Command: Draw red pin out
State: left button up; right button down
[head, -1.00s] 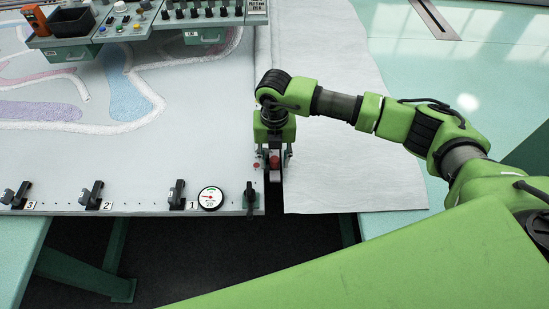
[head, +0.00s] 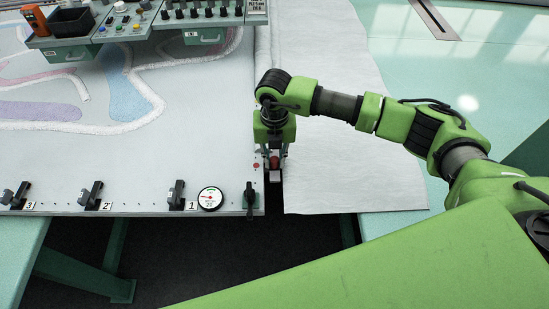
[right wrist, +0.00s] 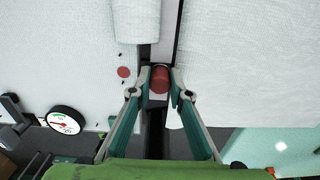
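The red pin (right wrist: 160,79) is a short red cylinder in the dark gap at the right edge of the white work surface. It shows upright between the fingertips in the right wrist view. In the head view the red pin (head: 274,161) is partly hidden below my right gripper (head: 274,155). My right gripper (right wrist: 160,84) has one finger on each side of the pin, and both fingertips appear to touch it. My left gripper is in neither view.
A flat red disc (right wrist: 123,72) lies just left of the pin. A round gauge (head: 210,198), a black lever (head: 250,199) and numbered black clamps (head: 177,195) line the front edge. White cloth (head: 335,130) lies right of the gap. A control console (head: 130,22) stands at the back.

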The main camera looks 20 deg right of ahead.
jog(key=c, duration=2.7)
grip_release()
jog(key=shift+c, duration=0.2)
grip_shut()
jog(key=shift+r, duration=0.15)
jog(key=shift+r+p, duration=1.25)
jog(key=shift+r, duration=0.65)
jog(key=shift+r, duration=0.15)
